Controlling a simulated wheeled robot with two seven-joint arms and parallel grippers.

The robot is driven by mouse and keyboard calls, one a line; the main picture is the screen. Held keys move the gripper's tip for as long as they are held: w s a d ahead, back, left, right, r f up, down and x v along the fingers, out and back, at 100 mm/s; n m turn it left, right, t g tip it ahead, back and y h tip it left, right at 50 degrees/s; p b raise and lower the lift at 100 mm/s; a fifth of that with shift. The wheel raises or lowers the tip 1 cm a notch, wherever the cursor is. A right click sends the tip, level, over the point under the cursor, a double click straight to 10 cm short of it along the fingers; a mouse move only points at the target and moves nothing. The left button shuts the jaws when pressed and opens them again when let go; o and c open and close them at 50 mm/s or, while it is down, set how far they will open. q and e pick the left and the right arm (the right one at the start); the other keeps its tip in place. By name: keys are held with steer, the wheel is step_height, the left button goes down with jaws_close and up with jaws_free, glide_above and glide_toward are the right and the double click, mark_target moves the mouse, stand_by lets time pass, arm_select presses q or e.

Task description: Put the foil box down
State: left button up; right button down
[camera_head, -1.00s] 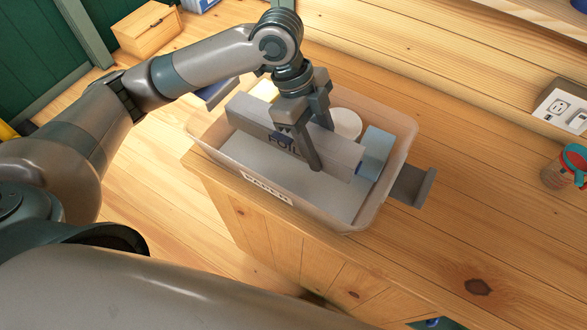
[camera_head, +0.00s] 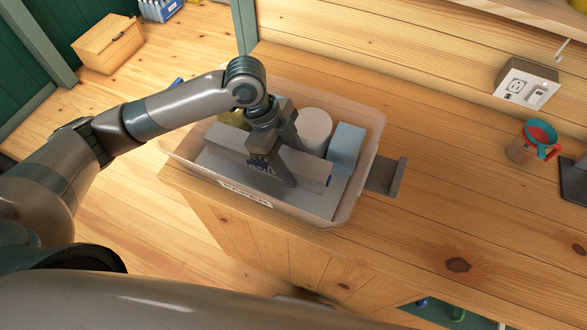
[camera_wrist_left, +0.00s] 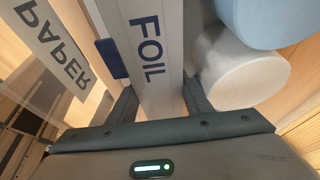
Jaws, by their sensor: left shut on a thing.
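The foil box (camera_head: 226,142) is a long pale carton with dark blue lettering; "FOIL" reads clearly in the left wrist view (camera_wrist_left: 152,65). My left gripper (camera_head: 291,158) is shut across the middle of the box, with one finger on each long side. The box lies level inside a translucent bin (camera_head: 371,130), along its near part, below the rim. I cannot tell whether its underside touches the bin floor. My right gripper is not in view.
A white roll (camera_head: 314,130) and a light blue box (camera_head: 346,147) stand in the bin beside the foil box. A grey bracket (camera_head: 393,178) sticks out at the bin's right. A red and teal cup (camera_head: 531,142) stands farther right. The counter between is clear.

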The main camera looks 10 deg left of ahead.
arm_select(q)
steer(key=shift+f, duration=1.4)
steer(key=o, duration=1)
steer(key=shift+f, duration=0.1)
steer(key=shift+c, duration=0.2)
steer(key=b+v, duration=0.3)
steer(key=v, duration=0.8)
steer(key=shift+a+r, duration=0.2)
steer(key=shift+r, duration=0.4)
